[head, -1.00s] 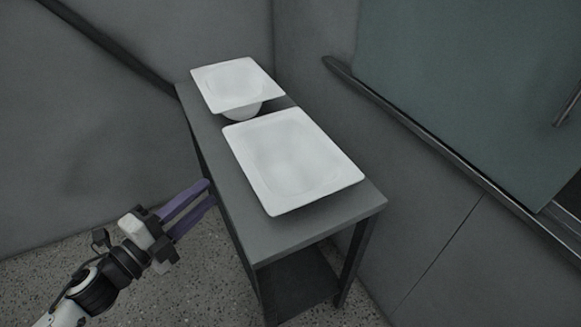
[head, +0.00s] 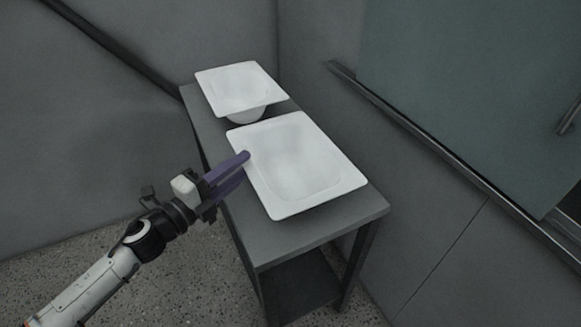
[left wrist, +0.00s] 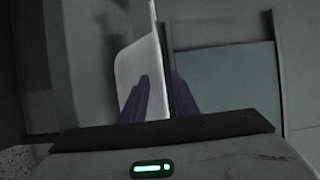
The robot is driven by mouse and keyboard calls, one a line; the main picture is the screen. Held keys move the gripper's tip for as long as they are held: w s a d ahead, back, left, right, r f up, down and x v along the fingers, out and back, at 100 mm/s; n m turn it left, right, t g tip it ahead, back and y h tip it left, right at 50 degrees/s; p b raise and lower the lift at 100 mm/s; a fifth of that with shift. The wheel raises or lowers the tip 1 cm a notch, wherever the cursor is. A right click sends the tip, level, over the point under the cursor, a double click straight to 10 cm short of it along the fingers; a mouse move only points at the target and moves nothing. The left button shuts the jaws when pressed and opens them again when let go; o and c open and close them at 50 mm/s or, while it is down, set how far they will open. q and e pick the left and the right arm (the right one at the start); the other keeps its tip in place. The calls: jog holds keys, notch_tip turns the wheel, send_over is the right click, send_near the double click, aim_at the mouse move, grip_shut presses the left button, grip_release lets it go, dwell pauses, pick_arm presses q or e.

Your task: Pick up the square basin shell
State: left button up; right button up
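Two white shells with squared rims lie on a narrow grey table. The nearer, larger shell (head: 295,160) has a shallow hollow; the farther shell (head: 240,85) has a rounded bowl below its rim. I cannot tell for sure which one the task calls the square basin shell. My left gripper (head: 245,163) has purple fingers, parted and empty, at the left edge of the nearer shell. In the left wrist view, a white shell (left wrist: 142,65) shows behind the fingers (left wrist: 160,78), its edge lying between them in the picture. Contact cannot be told. My right gripper is not in view.
The grey table (head: 285,235) has a bare strip at its near end and a lower shelf. Grey walls stand behind and to the right, with a dark rail (head: 430,140) and a greenish glass panel (head: 460,90). The floor at left is clear.

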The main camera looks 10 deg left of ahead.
pick_arm(q)
jog(key=shift+c, duration=0.4)
grip_shut()
jog(key=shift+d+f, duration=0.1)
jog(key=shift+f, duration=0.1)
dwell(0.8)
